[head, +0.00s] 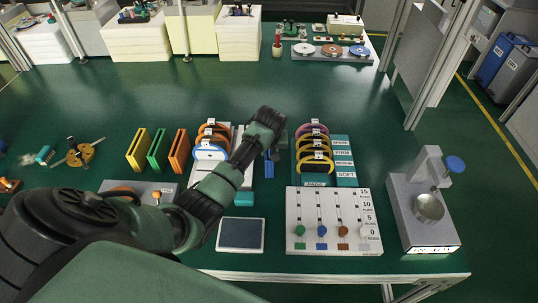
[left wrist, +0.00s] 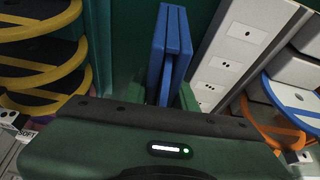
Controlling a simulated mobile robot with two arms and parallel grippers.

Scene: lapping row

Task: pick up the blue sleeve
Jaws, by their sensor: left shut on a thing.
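The blue sleeve (left wrist: 170,45) is a flat blue slab, seen edge-on between the two green fingers of my left gripper (left wrist: 162,95) in the left wrist view. The fingers are shut on it. In the head view a small part of the blue sleeve (head: 269,168) shows below my left gripper (head: 272,150), which hides the rest. It stands in the gap between the two racks of rings. I cannot tell if it touches the bench. My right gripper is in neither view.
Yellow (head: 138,149), green (head: 157,150) and orange (head: 178,151) sleeves stand upright to the left. Racks with coloured rings flank the gripper closely, one with a teal base (head: 343,162). A slider panel (head: 333,220) and a grey gauge stand (head: 420,200) are at right. The bench behind is clear.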

